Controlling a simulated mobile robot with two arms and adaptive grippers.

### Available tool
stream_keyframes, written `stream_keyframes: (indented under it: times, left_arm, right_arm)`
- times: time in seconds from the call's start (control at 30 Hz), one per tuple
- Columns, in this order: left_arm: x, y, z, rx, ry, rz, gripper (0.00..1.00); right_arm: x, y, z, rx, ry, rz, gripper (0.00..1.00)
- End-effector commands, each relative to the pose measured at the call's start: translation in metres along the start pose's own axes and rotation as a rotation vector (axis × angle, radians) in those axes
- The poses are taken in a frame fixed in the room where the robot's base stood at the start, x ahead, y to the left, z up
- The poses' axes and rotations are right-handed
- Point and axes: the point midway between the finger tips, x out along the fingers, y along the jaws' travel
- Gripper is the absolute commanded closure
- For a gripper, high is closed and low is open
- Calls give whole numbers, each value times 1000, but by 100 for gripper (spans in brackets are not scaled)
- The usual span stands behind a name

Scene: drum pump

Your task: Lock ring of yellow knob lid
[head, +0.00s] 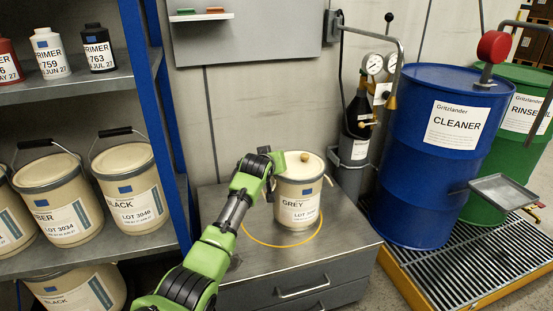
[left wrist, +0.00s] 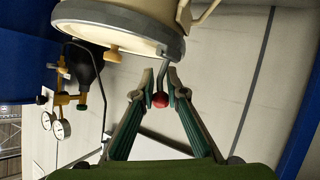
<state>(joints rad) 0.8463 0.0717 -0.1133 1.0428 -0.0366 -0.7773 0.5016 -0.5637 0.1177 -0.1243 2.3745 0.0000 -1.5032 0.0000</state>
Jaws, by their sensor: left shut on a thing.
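A cream pail labelled GREY (head: 298,202) stands upright on the grey cabinet, its pale lid (head: 299,165) on top with a small yellow knob (head: 304,157). In the left wrist view the pail's rim (left wrist: 95,35) and the yellow knob (left wrist: 113,53) show at the top. A thin metal lever with a red ball end (left wrist: 160,100) hangs from the rim's ring. My left gripper (head: 277,162) is at the pail's left rim. In the left wrist view its fingertips (left wrist: 160,77) are closed around the lever, the red ball between the fingers. The lever is hidden in the head view.
A yellow circle (head: 262,243) lies around the pail on the cabinet top (head: 340,240). A shelf with pails and bottles (head: 80,90) stands left. A gauge unit (head: 358,115) is behind right, near the blue CLEANER drum (head: 420,175). The cabinet's front right is clear.

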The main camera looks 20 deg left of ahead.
Motion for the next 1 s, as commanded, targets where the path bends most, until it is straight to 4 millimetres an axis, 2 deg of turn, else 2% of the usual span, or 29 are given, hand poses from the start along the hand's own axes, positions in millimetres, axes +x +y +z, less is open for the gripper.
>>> stream_keyframes:
  times: [0.43,0.47,0.5,0.87,1.0]
  left_arm:
    - [0,0,1,1,-2,-1,100]
    - [0,0,1,1,-2,-1,80]
    - [0,0,1,1,-2,-1,70]
    - [0,0,0,1,-1,-1,70]
    - [-7,0,0,1,0,0,70]
  right_arm:
    - [3,0,0,0,-1,0,72]
    - [3,0,0,0,-1,0,72]
    - [3,0,0,0,-1,0,72]
    - [2,-1,0,0,-1,-1,72]
    - [2,-1,0,0,-1,-1,72]
